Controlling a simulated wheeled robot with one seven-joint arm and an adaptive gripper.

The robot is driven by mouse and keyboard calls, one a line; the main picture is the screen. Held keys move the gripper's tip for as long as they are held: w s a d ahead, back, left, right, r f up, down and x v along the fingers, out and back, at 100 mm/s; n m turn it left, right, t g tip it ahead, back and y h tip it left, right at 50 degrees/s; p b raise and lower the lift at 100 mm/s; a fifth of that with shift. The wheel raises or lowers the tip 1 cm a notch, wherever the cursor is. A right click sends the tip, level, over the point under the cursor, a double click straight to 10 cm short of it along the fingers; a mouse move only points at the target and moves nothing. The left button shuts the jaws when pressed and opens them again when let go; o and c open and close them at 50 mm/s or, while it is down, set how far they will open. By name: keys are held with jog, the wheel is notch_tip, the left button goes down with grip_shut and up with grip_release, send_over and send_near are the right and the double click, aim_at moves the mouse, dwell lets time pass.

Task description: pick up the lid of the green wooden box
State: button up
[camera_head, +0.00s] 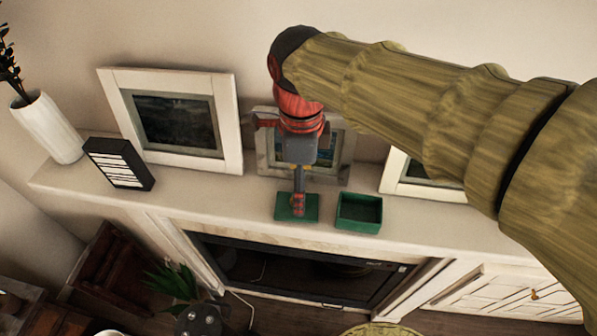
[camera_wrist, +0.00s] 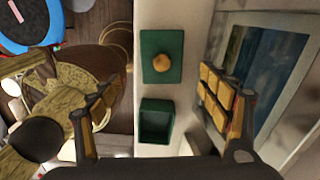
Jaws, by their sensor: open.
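The lid (camera_head: 284,207) of the green wooden box lies flat on the white mantel shelf, partly hidden by my gripper in the head view. In the wrist view the lid (camera_wrist: 150,47) is a green square with a round yellow-brown knob (camera_wrist: 161,63). The green box (camera_head: 359,212) stands open just to the right of the lid, apart from it; it also shows in the wrist view (camera_wrist: 155,124). My gripper (camera_head: 298,205) points down above the lid. In the wrist view its fingers (camera_wrist: 158,103) are wide apart with nothing between them.
Framed pictures (camera_head: 228,140) lean on the wall behind the shelf (camera_head: 220,187), one close behind my gripper. A black-and-white box (camera_head: 119,163) and a white vase (camera_head: 48,127) stand at the left. The shelf's front edge drops off above a fireplace (camera_head: 290,268).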

aim_at(284, 206)
jog(key=shift+a+r, duration=0.15)
jog(key=f, duration=0.4)
jog(key=f+p, duration=0.1)
jog(key=f, duration=0.2)
jog(key=shift+w+a+f, duration=0.15)
jog(key=shift+a+f, duration=0.05)
jog(key=shift+f, duration=0.15)
jog(key=shift+c, duration=1.1)
jog(key=c, duration=1)
